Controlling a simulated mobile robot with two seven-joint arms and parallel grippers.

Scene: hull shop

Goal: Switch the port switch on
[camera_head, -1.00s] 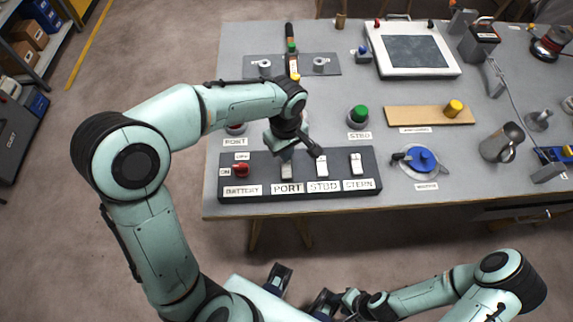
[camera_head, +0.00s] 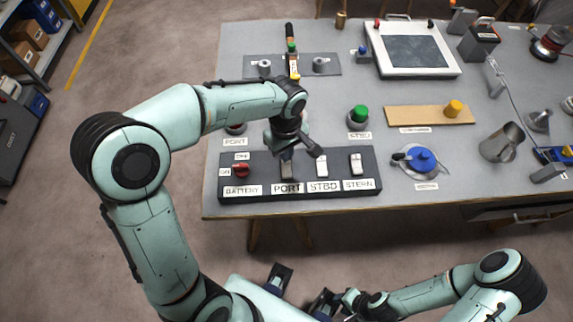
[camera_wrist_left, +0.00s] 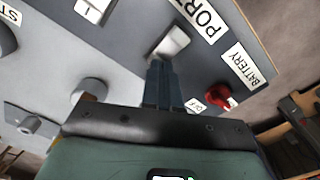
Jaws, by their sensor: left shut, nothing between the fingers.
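The port switch (camera_head: 287,171) is a pale rocker on the dark switch panel, above the PORT label (camera_head: 287,188). In the left wrist view the port switch (camera_wrist_left: 173,43) lies just beyond my fingertips. My left gripper (camera_head: 287,154) is over the far side of this switch, pointing down. In the wrist view its two fingers (camera_wrist_left: 160,66) are together with nothing between them. The tips are at or very near the switch's edge; I cannot tell whether they touch. My right gripper (camera_head: 346,299) is low in the head view, away from the bench, its fingers unclear.
The red battery switch (camera_head: 241,170) is left of the port switch. The STBD switch (camera_head: 322,166) and STERN switch (camera_head: 356,164) are to its right. Behind the panel stands a green button (camera_head: 360,113). A blue-topped valve (camera_head: 423,160) is further right.

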